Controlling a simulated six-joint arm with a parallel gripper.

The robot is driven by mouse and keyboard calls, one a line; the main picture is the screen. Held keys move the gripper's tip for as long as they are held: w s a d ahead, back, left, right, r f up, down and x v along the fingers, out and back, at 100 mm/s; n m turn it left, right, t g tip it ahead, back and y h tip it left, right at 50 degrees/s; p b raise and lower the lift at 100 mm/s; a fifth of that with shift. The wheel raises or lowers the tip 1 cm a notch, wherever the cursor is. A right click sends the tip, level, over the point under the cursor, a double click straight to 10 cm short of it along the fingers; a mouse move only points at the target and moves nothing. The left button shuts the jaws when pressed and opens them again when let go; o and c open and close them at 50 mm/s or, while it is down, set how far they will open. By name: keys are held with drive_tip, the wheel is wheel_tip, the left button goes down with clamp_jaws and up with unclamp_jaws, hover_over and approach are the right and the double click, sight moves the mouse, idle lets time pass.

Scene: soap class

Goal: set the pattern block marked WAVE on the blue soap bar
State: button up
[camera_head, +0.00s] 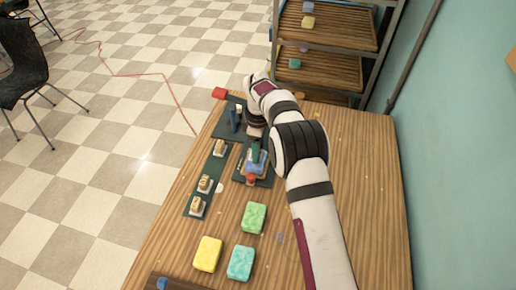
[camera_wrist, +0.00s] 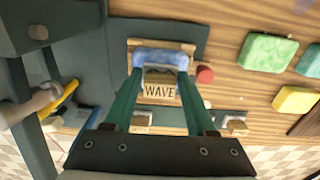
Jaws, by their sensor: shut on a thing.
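My gripper (camera_wrist: 158,82) is shut on the pattern block marked WAVE (camera_wrist: 159,92), a wooden block with its lettering facing the wrist camera. Its green fingers grip the block from both sides. The blue soap bar (camera_wrist: 161,56) lies in a light wooden holder on a dark mat, and the block overlaps it in the wrist view. I cannot tell whether the block touches the soap. In the head view my gripper (camera_head: 256,153) is over the blue soap bar (camera_head: 256,168); the block is hard to make out there.
A dark strip (camera_head: 211,165) bears several other wooden blocks. A red knob (camera_wrist: 205,75) stands beside the soap. Green (camera_head: 254,217), yellow (camera_head: 208,253) and teal (camera_head: 240,263) bars lie on the table. A shelf (camera_head: 327,68) stands behind.

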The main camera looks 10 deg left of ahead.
drive_tip(key=shift+f, duration=0.55)
idle(0.6)
drive_tip(key=o, duration=1.6)
drive_tip(key=shift+c, duration=0.2)
drive_tip(key=shift+r, duration=0.1)
drive_tip(key=shift+r, duration=2.9)
